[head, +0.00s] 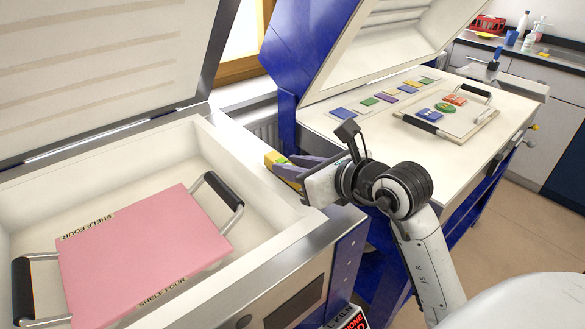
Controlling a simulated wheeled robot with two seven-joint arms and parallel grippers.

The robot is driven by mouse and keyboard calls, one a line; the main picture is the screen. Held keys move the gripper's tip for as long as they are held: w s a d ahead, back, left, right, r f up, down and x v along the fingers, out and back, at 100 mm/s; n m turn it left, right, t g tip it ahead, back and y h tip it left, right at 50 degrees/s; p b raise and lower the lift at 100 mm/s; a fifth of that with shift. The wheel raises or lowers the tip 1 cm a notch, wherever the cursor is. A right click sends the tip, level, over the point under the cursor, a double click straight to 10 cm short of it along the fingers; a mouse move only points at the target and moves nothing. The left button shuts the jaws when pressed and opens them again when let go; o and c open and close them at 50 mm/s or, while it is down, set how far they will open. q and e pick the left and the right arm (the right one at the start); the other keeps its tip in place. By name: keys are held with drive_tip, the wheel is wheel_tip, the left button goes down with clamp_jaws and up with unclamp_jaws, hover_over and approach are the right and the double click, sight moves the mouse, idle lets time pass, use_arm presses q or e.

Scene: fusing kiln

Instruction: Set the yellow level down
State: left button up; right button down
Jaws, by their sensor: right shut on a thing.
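The yellow level (271,158) is in my right gripper (296,170), near the middle of the head view. Its yellow end sticks out to the left of the fingers, and a green patch shows on it. My right gripper is shut on the level, over the gap between the two kilns, by the right rim of the left kiln. Whether the level touches anything below is hard to tell. My left gripper is out of view.
The open left kiln (262,240) holds a pink shelf (140,250) marked SHELF FOUR, with black-gripped handles. The open blue right kiln (345,118) has a row of coloured tiles and a handled shelf (462,125) with coloured pieces. A counter with a red rack (487,25) stands behind.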

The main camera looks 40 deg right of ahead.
drive_tip(key=shift+f, duration=0.2)
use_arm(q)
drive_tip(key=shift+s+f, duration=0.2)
use_arm(e)
drive_tip(key=c, duration=1.5)
unclamp_jaws()
drive_tip(key=shift+r, duration=0.1)
